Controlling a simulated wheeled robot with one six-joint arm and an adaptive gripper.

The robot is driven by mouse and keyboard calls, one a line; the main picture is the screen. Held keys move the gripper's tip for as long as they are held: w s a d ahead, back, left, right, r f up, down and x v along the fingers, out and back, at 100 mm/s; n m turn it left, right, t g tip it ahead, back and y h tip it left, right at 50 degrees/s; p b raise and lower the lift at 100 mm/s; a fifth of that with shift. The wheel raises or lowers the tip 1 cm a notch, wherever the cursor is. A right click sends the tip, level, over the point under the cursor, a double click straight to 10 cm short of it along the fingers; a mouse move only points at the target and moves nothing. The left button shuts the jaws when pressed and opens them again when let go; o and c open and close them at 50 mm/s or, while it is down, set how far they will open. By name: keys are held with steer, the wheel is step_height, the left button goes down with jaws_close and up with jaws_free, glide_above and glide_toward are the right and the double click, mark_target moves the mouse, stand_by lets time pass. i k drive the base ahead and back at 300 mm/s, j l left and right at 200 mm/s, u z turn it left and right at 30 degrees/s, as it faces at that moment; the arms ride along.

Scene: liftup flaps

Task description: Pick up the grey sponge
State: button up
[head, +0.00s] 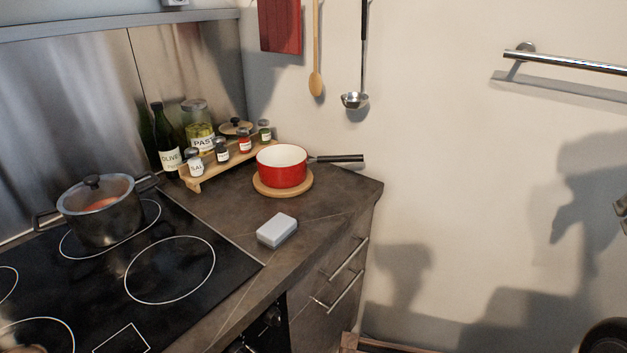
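The grey sponge (277,230) is a small light grey block with rounded edges. It lies flat on the dark stone countertop (232,205), right of the cooktop and in front of the red pot. Nothing touches or covers it. A small grey part at the right edge of the head view seems to belong to my gripper (621,207). It is mostly cut off, far right of the sponge and well apart from it. Its fingers cannot be made out.
A red pot (282,168) with a dark handle stands on a round wooden board (259,189) behind the sponge. A wooden rack (190,184) holds several jars. A lidded pot (100,222) stands on the black cooktop (190,245). The counter around the sponge is clear.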

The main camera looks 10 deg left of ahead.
mark_target(277, 230)
steer(key=u, duration=1.25)
